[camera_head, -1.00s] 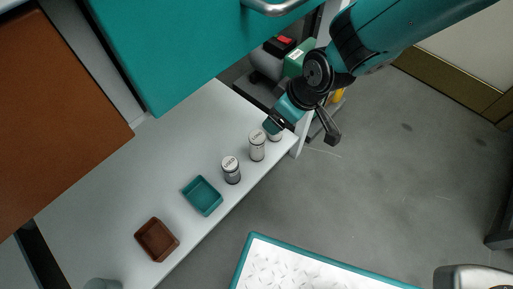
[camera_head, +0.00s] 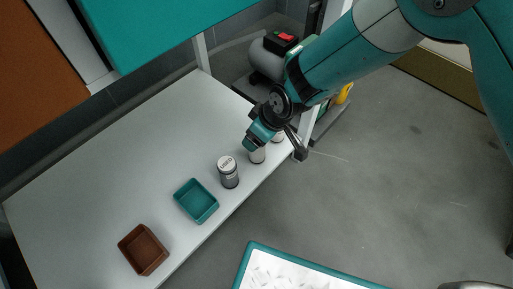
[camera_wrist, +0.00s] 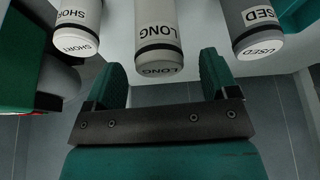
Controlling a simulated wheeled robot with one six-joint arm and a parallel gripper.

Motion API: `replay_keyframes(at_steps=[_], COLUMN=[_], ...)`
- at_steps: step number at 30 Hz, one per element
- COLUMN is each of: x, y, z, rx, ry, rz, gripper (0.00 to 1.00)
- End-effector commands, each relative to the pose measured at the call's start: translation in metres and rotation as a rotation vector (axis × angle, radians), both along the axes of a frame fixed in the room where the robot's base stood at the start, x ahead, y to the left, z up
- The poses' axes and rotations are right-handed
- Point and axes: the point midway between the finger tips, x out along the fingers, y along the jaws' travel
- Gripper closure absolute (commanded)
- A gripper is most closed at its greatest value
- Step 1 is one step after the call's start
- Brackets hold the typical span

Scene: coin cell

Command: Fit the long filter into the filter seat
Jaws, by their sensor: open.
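The long filter is a pale cylinder with a black band and the word LONG (camera_wrist: 158,40). In the head view it stands on the white shelf, its lower part (camera_head: 257,157) showing below my gripper (camera_head: 252,143). In the wrist view my gripper (camera_wrist: 163,80) is open, its two teal fingers on either side of the gap facing the long filter, with nothing held. The filter's end lies between the fingertips or just beyond them; I cannot tell which. I cannot make out the filter seat in either view.
The used filter (camera_head: 228,172) and the short filter (camera_wrist: 78,30) stand close on either side of the long one. A teal tray (camera_head: 196,202) and a brown tray (camera_head: 144,250) sit farther left on the white shelf (camera_head: 110,150). A machine with a red switch (camera_head: 286,37) stands behind.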

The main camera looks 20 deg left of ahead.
Motion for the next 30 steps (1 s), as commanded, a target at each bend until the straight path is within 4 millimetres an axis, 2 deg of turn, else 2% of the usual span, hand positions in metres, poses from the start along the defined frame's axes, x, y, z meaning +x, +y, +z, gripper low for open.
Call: replay_keyframes(at_steps=[1, 8, 16, 17, 23, 24, 30], x=[0.001, 0.005, 0.006, 0.006, 0.006, 0.006, 0.006], y=[0.002, 0.013, 0.015, 0.015, 0.015, 0.015, 0.015], z=[-0.011, -0.041, -0.041, -0.041, -0.041, -0.041, -0.040], rx=[0.000, -0.001, 0.000, -0.001, -0.001, -0.001, -0.001], ry=[0.000, 0.001, 0.000, 0.000, 0.000, 0.000, 0.000], rz=[0.001, 0.001, 0.000, 0.000, 0.000, 0.000, 0.000], gripper=[0.20, 0.20, 0.20, 0.25, 0.71, 0.75, 0.75])
